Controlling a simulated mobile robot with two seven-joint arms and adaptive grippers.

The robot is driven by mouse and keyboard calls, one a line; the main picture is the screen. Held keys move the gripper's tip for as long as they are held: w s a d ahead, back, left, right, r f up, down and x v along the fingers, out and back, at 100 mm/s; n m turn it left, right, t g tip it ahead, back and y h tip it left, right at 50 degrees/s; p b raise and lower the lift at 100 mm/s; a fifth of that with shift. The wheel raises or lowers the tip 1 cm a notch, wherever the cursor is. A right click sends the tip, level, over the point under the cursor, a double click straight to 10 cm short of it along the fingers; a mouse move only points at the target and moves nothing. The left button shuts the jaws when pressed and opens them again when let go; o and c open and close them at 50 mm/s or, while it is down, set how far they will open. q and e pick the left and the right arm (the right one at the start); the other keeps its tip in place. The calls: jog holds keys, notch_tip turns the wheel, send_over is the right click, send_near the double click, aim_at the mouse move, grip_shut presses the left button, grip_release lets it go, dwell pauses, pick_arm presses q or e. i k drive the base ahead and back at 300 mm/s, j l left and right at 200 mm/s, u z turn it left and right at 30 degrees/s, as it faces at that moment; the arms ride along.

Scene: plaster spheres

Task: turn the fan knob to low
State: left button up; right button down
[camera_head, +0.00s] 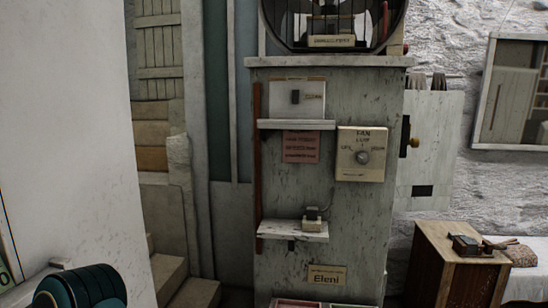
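The fan control is a cream square plate (350,173) on the front of a grey weathered cabinet, right of its middle. A small round grey knob (362,157) sits at its centre. The lettering above the knob appears to read FAN with LOW under it; smaller words stand at the left and right and are hard to read. I cannot tell which way the knob points. Neither of my grippers is in view, and nothing covers the plate.
The cabinet (340,220) has a switch plate (297,98), upper shelf (295,125), pink notice (301,147) and lower shelf (292,231) holding a small device. A round caged fan (333,20) stands on top. A wooden stand (450,268) is at right. A dark rounded object (85,288) is lower left.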

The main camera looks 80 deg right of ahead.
aim_at(363, 159)
jog(key=z, duration=3.05)
